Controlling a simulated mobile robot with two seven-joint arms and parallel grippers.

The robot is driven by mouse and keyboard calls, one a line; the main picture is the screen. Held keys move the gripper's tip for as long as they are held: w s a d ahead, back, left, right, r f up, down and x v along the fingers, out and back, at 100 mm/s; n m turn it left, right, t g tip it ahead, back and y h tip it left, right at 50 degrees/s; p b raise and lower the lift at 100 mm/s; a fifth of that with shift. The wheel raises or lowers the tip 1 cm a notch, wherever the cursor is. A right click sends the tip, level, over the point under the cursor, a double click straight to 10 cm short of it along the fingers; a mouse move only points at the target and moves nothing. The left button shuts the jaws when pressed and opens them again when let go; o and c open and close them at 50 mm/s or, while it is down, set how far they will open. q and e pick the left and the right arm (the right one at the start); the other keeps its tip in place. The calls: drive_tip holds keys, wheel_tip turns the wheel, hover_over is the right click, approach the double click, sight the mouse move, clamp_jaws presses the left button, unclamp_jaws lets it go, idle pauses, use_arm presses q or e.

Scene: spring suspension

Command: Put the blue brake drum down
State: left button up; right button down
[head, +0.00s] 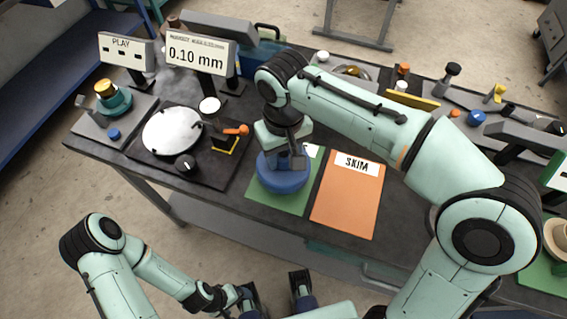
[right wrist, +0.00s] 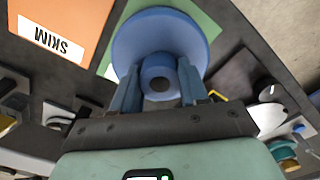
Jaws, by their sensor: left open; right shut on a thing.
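The blue brake drum (head: 284,182) is over the green mat (head: 262,199), left of the orange SKIM mat (head: 347,205). My right gripper (head: 284,160) reaches down from above and is shut on the drum's raised hub. The right wrist view shows the wide blue flange (right wrist: 130,38) and the hub between the two fingers (right wrist: 160,88). I cannot tell whether the drum's underside touches the mat. My left gripper (head: 275,292) is open and empty, low in front of the table.
Left of the green mat stand a round silver plate (head: 172,131), an orange-handled lever (head: 235,130) and a black knob (head: 185,164). A display reading 0.10 mm (head: 197,55) stands behind. My right arm covers part of the table's right half.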

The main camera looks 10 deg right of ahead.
sight(284, 165)
drive_tip(key=shift+f+b, duration=0.4)
drive_tip(key=shift+f, duration=1.6)
drive_tip(key=shift+f, duration=0.1)
drive_tip(key=c, duration=0.6)
unclamp_jaws()
drive_tip(key=shift+f, duration=0.1)
wheel_tip(284, 165, up, 12)
drive_tip(key=p, duration=0.3)
